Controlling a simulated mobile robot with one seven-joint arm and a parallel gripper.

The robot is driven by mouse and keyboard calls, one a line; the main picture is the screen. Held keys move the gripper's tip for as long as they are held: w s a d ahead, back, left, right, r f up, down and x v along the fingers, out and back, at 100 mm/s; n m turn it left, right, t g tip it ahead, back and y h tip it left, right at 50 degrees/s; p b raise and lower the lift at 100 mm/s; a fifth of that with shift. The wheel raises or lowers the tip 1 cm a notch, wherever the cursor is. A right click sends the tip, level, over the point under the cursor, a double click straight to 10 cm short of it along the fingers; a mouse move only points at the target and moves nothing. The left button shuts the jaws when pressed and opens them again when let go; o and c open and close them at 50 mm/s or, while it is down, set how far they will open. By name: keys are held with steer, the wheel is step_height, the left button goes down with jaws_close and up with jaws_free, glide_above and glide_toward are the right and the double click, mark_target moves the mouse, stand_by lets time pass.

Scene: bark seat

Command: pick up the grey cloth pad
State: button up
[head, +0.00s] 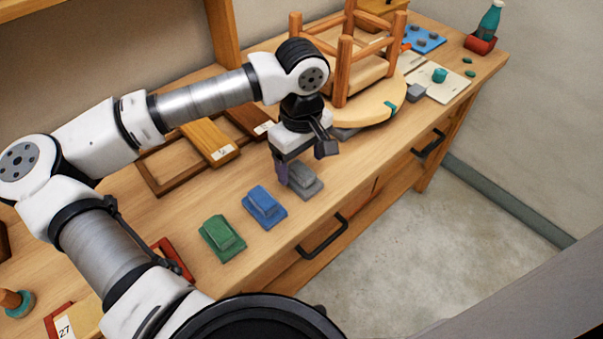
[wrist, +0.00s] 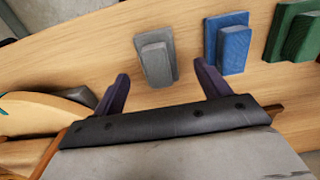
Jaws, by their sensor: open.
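The grey cloth pad (head: 302,177) lies on the wooden bench in the head view, the farthest of a row with a blue and a green pad. It has a raised block on a wider base. My gripper (head: 302,167) is open and empty, above and close by the grey pad, partly overlapping it in the head view. In the wrist view the grey pad (wrist: 156,60) sits ahead of the gripper (wrist: 163,85), roughly centred between its two dark fingers, and it is not between the fingertips.
The blue pad (head: 264,206) and green pad (head: 221,238) lie to the left of the grey one. An upturned stool (head: 363,104) stands on the right behind my gripper. Wooden frames (head: 174,165) lie at the back. The bench's front strip by the drawer handles (head: 321,237) is clear.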

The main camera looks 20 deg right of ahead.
mark_target(301, 169)
steer(key=shift+w+d+f+p, duration=0.15)
steer(key=shift+f+p, duration=0.3)
steer(key=shift+f, duration=1.4)
steer(key=c, duration=1.1)
steer(key=shift+o, duration=0.2)
steer(key=shift+r, duration=0.1)
step_height(301, 169, up, 20)
steer(key=b, duration=0.3)
steer(key=o, duration=0.4)
steer(key=shift+c, duration=1.4)
